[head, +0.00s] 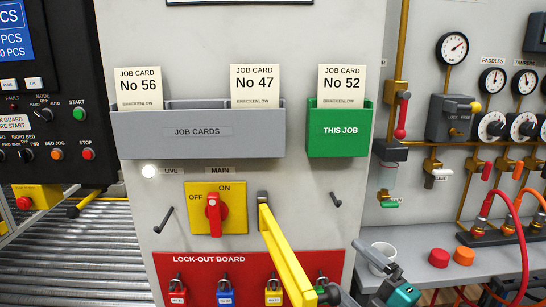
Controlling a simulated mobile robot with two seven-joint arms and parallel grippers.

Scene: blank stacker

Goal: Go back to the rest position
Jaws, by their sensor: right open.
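My right gripper (352,275) is at the bottom edge, right of centre, partly cut off by the frame. Its jaws are open, with a grey finger and a teal part on the right side and a dark part on the left. I see nothing held between them. It is beside the lower end of a long yellow bar (283,250), and I cannot tell whether they touch. A white cup (381,250) shows just behind the grey finger. My left gripper is not in view.
A grey job card rack (197,147) holds cards 56 and 47; a green holder (338,144) has card 52. Below are a red main switch (214,214) and a lock-out board (205,265) with padlocks.

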